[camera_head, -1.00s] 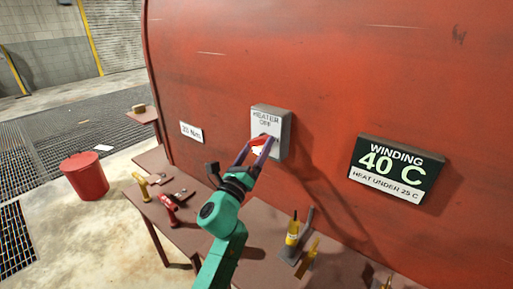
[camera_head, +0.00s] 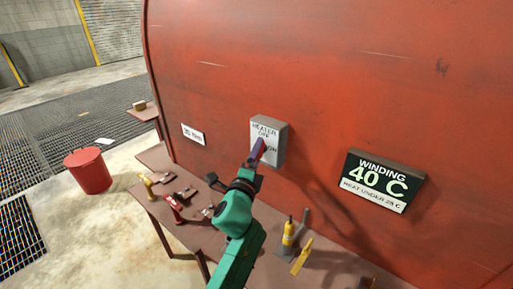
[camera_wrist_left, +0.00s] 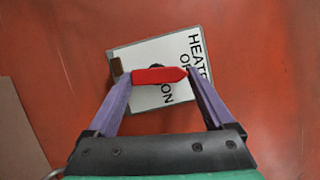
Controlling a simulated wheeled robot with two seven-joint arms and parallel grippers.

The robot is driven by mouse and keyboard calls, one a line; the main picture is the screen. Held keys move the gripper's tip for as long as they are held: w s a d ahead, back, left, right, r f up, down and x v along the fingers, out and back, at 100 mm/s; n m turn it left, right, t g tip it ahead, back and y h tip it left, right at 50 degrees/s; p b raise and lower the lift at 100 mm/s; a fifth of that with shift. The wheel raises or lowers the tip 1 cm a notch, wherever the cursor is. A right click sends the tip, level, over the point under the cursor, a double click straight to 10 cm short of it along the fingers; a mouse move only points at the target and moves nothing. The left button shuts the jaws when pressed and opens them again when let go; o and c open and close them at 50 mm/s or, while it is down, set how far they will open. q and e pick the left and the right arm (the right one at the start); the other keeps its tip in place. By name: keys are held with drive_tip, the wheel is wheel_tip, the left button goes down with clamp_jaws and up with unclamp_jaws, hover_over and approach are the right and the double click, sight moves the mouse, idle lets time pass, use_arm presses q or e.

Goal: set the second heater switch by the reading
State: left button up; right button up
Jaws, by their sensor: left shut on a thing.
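The heater switch is a grey-white box (camera_head: 280,143) on the red housing, marked HEATER, OFF at the top and ON at the right side. In the left wrist view the switch plate (camera_wrist_left: 147,53) shows turned sideways. Its red pointer handle (camera_wrist_left: 158,75) has its tip toward OFF. My left gripper (camera_head: 258,147) is at the switch, its purple fingers shut on the two ends of the handle; the left wrist view shows the fingers (camera_wrist_left: 158,78) too. The winding display (camera_head: 378,179) reads 40 C, with HEAT UNDER 25 C below. My right gripper is not in view.
A small sign (camera_head: 193,134) is left of the switch. A red bucket (camera_head: 88,170) stands on the floor at left. The housing between switch and display is clear.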

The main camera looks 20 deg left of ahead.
use_arm(q)
drive_tip(key=shift+n+g+p, duration=0.4)
drive_tip(key=shift+n+p, duration=0.5)
drive_tip(key=o, duration=1.1)
drive_tip(key=shift+a, duration=0.1)
drive_tip(key=s+b, duration=0.3)
drive_tip(key=s, duration=1.1)
drive_tip(key=shift+s, duration=0.3)
